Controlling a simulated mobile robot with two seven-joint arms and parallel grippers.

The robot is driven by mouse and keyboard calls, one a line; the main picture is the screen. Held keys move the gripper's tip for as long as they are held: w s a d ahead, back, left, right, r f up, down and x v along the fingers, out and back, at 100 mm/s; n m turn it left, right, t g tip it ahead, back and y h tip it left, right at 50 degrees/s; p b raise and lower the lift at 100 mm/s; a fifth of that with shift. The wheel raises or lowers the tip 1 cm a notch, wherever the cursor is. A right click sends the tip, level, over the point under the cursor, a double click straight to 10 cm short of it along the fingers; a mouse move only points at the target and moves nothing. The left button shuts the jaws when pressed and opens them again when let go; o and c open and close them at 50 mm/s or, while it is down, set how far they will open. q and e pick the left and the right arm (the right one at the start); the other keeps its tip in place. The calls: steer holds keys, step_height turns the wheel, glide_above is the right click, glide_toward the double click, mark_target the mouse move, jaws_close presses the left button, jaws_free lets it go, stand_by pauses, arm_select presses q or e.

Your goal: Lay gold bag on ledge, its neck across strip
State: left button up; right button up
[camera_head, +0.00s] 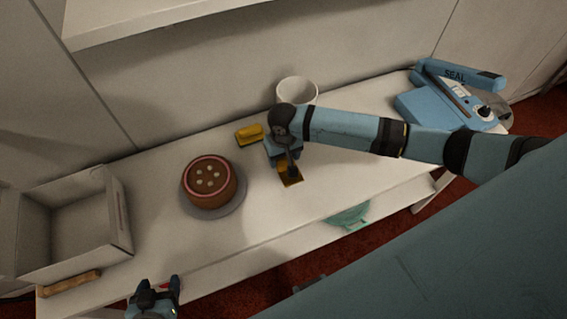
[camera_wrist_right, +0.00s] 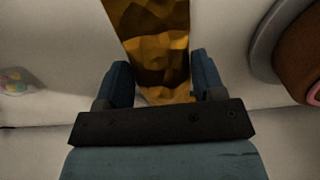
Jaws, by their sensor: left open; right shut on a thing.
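The gold bag (camera_head: 291,178) is a crinkled shiny packet on the white table, right of the cake. In the right wrist view the gold bag (camera_wrist_right: 150,40) lies between the fingers and runs out of the top of the picture. My right gripper (camera_head: 288,166) reaches down from above and is shut on the bag. It also shows in the right wrist view (camera_wrist_right: 160,75). The blue sealer (camera_head: 425,108), marked SEAL, stands at the far right with its arm raised; its ledge and strip are too small to make out clearly. My left gripper (camera_head: 155,284) is open and empty at the front left.
A brown cake (camera_head: 209,182) sits on a grey turntable (camera_head: 238,203). A yellow block-like item (camera_head: 250,134) and a white cup (camera_head: 297,91) stand behind the gripper. An open box (camera_head: 70,258) is at left.

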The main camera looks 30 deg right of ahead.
mark_target(284, 164)
steer(key=shift+f, duration=2.15)
steer(key=o, duration=0.9)
steer(key=shift+f, duration=0.15)
